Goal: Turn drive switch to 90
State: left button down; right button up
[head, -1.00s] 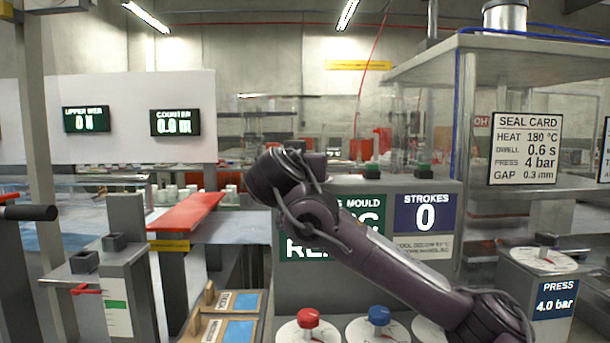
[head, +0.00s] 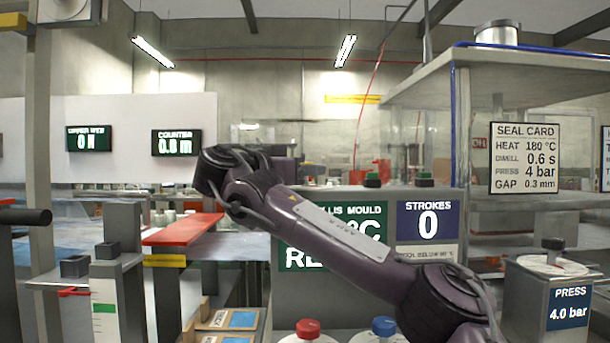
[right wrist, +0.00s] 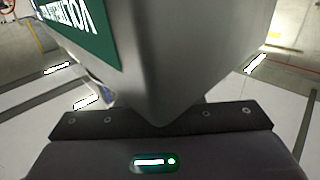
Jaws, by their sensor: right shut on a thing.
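My right arm crosses the head view from the lower right, and its wrist end with the right gripper (head: 228,170) is in front of the green-signed mould cabinet's left side. The fingertips are hidden in the head view. In the right wrist view the black gripper body (right wrist: 160,122) is right against a grey box (right wrist: 185,60) with a green plate (right wrist: 75,35). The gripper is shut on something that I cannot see. No switch marked drive can be read in either view.
A red knob (head: 308,328) and a blue knob (head: 383,326) sit on dials at the bottom. A black-knobbed dial (head: 553,258) stands at right over the press sign. A red flap (head: 184,229) and a grey post (head: 117,290) are at left. The strokes panel (head: 427,220) reads 0.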

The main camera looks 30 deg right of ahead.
jog(key=shift+m+g, duration=0.5)
jog(key=shift+g, duration=0.3)
jog(key=o, duration=1)
jog(key=shift+c, duration=0.2)
